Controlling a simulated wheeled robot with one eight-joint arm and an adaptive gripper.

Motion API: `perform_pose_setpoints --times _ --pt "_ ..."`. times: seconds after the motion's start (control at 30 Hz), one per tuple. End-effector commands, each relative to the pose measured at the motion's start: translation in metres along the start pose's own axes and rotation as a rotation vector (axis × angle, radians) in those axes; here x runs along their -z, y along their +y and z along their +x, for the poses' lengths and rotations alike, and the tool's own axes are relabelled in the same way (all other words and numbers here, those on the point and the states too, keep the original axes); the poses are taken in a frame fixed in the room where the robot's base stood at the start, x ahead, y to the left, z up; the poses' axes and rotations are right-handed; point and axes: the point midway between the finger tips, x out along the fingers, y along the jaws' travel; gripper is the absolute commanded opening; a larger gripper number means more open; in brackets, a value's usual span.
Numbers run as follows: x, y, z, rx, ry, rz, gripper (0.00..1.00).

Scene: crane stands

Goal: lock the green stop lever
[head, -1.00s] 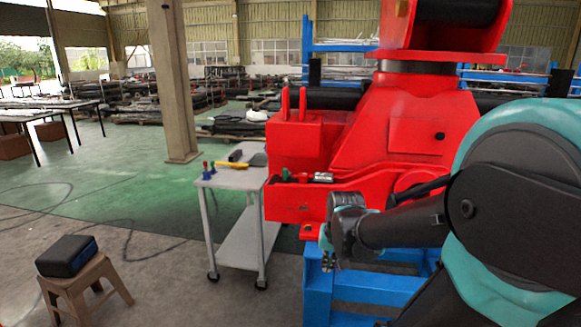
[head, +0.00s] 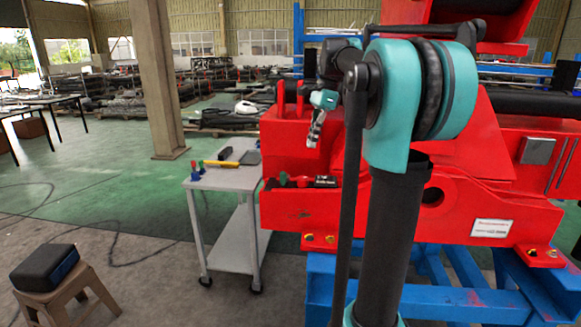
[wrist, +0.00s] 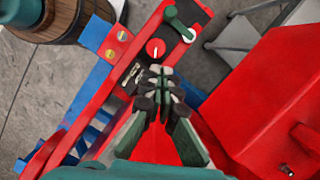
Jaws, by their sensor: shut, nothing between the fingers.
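The green stop lever (wrist: 176,22) is on the red crane beam, near its end in the wrist view, with a pale tip at its lower right. In the head view the lever (head: 283,178) is a small green piece in the beam's recess. A round red knob (wrist: 155,48) sits beside it. My gripper (wrist: 162,72) is shut and empty, its fingertips pointing toward the red knob and apart from the lever in the picture. In the head view my gripper (head: 315,135) hangs above the recess.
A grey cart (head: 225,178) with small tools stands left of the crane. Blue supports (head: 325,285) are under the red crane (head: 300,210). A wooden barrel (wrist: 65,18) is at the upper left of the wrist view. A stool (head: 62,290) holds a dark case.

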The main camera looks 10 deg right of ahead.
Motion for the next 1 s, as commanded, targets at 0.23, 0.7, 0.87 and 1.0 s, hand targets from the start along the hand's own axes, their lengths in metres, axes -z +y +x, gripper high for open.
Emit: perform_pose_setpoints --times 0.23,0.7,0.87,1.0 --pt "0.000 -0.001 -0.005 -0.005 -0.005 0.021 0.00" --pt "-0.001 -0.001 0.028 -0.004 -0.004 0.017 0.00" --pt "-0.001 -0.001 0.060 -0.004 -0.004 0.018 0.00" --pt "-0.001 -0.001 0.088 -0.004 -0.004 0.017 0.00"
